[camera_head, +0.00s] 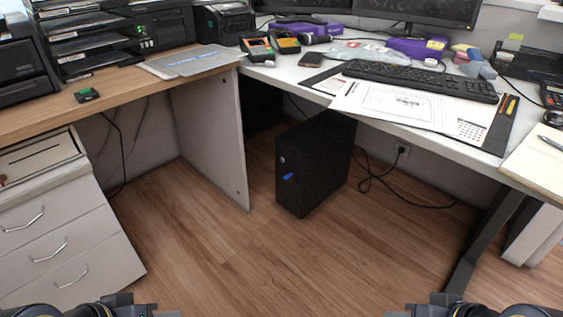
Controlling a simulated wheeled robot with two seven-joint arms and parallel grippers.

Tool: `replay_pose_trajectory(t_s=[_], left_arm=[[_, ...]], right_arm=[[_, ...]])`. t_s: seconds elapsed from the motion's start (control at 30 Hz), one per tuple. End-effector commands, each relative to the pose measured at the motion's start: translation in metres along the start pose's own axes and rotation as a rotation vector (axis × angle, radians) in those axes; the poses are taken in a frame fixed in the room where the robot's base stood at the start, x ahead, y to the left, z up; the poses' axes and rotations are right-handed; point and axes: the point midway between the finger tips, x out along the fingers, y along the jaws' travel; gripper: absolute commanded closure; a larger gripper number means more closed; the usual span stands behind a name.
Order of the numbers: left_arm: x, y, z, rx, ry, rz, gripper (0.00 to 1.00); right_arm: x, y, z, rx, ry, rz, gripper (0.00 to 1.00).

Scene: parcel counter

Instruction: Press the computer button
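The black computer tower (322,158) stands upright on the wooden floor under the white desk, in the middle of the head view. Its narrow front face is turned towards the left front. A small round light spot, which looks like the button (282,160), is on the upper front face. A blue piece (288,177) sticks out of the front just below it. My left gripper (150,309) is at the bottom edge, left of the tower. My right gripper (412,309) is at the bottom edge, right of it. Both are cut off, far from the tower, and their fingers are unclear.
The white desk (420,128) overhangs the tower and carries a keyboard (420,79) and papers. A grey panel (212,135) stands left of the tower. A drawer cabinet (62,235) is at the left, and a dark desk leg (487,240) at the right. The floor in front is clear.

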Motion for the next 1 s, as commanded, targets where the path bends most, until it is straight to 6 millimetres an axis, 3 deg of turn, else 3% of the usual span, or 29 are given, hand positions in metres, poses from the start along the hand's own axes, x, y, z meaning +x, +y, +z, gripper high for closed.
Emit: replay_pose_trajectory(t_s=[0.03,0.2,1.0], left_arm=[[0.0005,-0.0002,0.0003,0.000,0.000,0.000,0.64],[0.0004,-0.0002,0.0003,0.000,0.000,0.000,0.64],[0.0003,-0.0002,0.0001,0.000,0.000,0.000,0.64]], right_arm=[[0.0005,0.0002,0.0003,0.000,0.000,0.000,0.81],[0.0004,0.0002,0.0003,0.000,0.000,0.000,1.00],[0.0003,0.0001,0.0001,0.000,0.000,0.000,1.00]])
